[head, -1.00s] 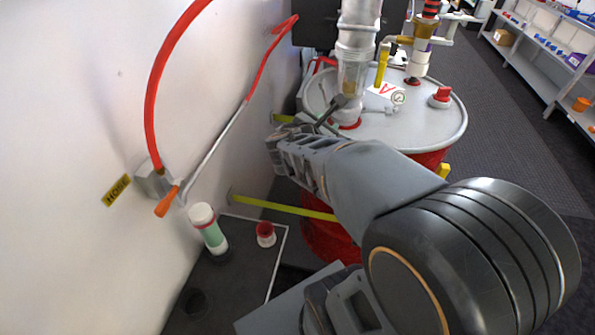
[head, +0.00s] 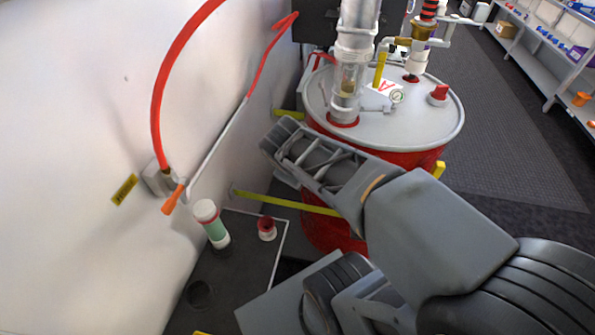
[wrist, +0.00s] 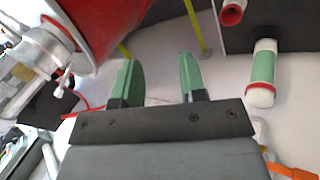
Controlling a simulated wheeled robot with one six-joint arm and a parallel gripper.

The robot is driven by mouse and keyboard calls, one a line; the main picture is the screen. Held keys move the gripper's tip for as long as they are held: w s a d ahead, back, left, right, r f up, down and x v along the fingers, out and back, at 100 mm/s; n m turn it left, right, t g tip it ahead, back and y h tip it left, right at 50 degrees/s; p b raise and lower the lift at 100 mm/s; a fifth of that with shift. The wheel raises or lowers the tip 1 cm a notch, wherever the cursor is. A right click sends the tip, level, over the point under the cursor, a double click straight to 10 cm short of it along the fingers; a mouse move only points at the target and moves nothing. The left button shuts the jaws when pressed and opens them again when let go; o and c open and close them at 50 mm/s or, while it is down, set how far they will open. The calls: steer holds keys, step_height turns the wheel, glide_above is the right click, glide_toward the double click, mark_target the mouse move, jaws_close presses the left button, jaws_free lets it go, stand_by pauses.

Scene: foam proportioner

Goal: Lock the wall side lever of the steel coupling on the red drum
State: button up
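The red drum (head: 335,232) stands beside the wall with a grey lid (head: 425,115). A steel coupling (head: 357,45) sits on the upright pipe above a clear tube (head: 348,78) on the lid's wall side. I cannot make out its wall side lever in the head view. In the wrist view, the drum (wrist: 105,22) is at the upper left. Steel fittings (wrist: 30,65) with a small pale handle (wrist: 64,82) are at the left edge; which lever this is I cannot tell. My gripper (wrist: 157,75) is open and empty, its green fingers apart from the drum. The head view hides the fingers.
A red hose (head: 157,95) and an orange-handled wand (head: 172,198) hang on the wall at left. A green-banded bottle (head: 212,225) and a red-topped cup (head: 267,229) stand on the dark floor panel. Yellow bars (head: 285,202) run beside the drum. A gauge (head: 397,97) stands on the lid.

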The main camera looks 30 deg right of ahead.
steer(key=shift+s+a+m+y, duration=0.2)
steer(key=shift+a+m+y, duration=0.45)
steer(key=shift+a, duration=0.25)
